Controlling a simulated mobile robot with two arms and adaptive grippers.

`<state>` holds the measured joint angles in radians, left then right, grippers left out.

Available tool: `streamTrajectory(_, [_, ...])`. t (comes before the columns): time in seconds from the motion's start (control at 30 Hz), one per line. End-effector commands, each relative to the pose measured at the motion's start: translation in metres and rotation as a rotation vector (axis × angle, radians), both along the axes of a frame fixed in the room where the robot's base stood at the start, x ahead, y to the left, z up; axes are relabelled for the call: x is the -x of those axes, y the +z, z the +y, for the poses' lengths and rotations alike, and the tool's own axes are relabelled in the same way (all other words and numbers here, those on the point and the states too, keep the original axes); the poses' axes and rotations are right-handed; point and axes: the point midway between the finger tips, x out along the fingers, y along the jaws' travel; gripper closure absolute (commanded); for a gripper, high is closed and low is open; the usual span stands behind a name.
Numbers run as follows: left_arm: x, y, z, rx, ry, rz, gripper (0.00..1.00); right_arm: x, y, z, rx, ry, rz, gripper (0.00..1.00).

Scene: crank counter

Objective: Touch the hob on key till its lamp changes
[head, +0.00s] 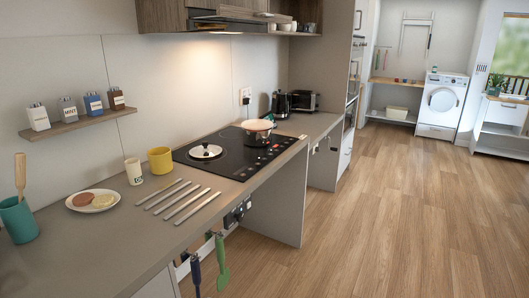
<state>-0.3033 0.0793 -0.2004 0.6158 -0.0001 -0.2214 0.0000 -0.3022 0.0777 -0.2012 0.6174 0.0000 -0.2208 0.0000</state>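The black hob (229,163) is set in the grey counter, mid-picture. Small red and pale marks (265,158) lie along its right, front side; which of them is the on key or its lamp is too small to tell. A pale pot (257,126) stands at the hob's back right. A round white and silver lid-like thing (205,151) sits on its left part. Neither of my grippers is in view.
Metal bars (178,199), a yellow mug (160,160), a white cup (134,171), a plate (93,201) and a teal pot (18,221) stand left of the hob. A dark control box (237,213) and hanging utensils (221,263) are on the counter's front. The wooden floor at right is clear.

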Motion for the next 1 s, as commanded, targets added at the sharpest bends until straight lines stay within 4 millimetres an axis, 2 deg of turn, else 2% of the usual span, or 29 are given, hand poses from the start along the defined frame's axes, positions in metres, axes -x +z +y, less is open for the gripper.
streamTrajectory(0.03, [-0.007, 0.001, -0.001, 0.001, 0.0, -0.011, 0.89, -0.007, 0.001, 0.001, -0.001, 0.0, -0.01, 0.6])
streamTrajectory(0.1, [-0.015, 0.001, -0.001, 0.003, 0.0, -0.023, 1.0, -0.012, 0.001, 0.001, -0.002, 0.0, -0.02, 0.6])
streamTrajectory(0.23, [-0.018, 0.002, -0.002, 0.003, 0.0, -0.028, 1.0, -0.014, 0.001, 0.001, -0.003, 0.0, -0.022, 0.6])
streamTrajectory(0.63, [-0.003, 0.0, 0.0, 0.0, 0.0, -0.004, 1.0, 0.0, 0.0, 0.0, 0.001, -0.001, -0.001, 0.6])
streamTrajectory(1.0, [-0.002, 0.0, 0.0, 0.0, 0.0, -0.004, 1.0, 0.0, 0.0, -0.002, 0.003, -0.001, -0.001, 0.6])
